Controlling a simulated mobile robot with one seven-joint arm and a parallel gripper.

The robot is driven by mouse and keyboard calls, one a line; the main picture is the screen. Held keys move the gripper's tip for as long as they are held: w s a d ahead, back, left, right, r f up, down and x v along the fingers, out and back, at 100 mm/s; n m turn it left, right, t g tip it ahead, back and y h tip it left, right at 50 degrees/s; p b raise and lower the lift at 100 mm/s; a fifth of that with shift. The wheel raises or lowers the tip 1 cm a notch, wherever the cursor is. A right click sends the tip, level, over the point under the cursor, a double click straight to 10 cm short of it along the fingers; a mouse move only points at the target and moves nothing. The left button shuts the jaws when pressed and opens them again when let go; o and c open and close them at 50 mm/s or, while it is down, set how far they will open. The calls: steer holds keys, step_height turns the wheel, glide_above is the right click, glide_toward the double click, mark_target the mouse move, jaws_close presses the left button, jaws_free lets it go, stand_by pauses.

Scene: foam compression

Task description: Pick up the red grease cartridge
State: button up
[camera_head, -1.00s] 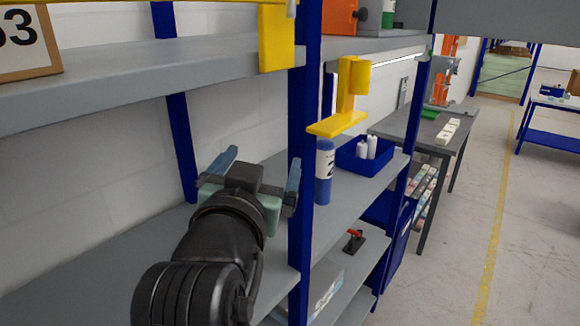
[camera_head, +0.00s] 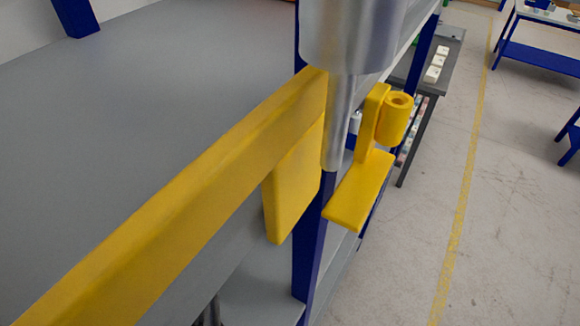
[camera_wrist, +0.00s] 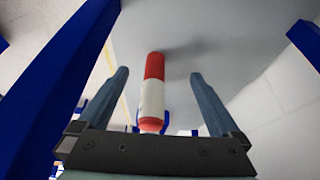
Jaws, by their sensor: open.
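The red cartridge (camera_wrist: 152,97) has a broad white band around its middle and shows in the wrist view. It lies between the two finger lines of my gripper (camera_wrist: 158,75), with a visible gap on each side. Its upper end in the picture meets a grey shelf surface (camera_wrist: 215,30), where a shadow falls beside it. My gripper is open and empty, its two blue-grey fingers spread apart. How deep the cartridge sits between the fingers is hard to tell. The head view shows neither the cartridge nor my gripper.
Blue shelf posts show left (camera_wrist: 65,85) and right (camera_wrist: 304,42) in the wrist view. In the head view a yellow beam (camera_head: 170,205), a grey metal cylinder (camera_head: 350,35) and a yellow bracket (camera_head: 360,190) block much of the shelf. The floor at right is mostly clear.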

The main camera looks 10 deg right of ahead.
steer(key=w+d+b, duration=0.1)
steer(key=w+d, duration=0.1)
steer(key=w+d+b, duration=0.1)
steer(key=w+d, duration=0.1)
steer(key=d, duration=0.1)
steer(key=w+d+b, duration=0.1)
steer(key=w+d, duration=0.2)
steer(key=shift+d+r+b, duration=0.1)
steer(key=shift+r+b, duration=0.15)
steer(key=shift+b, duration=0.1)
steer(key=shift+w+d, duration=0.15)
steer(key=shift+d, duration=0.05)
steer(key=b+x, duration=0.5)
steer(key=shift+w, duration=0.1)
jaws_close()
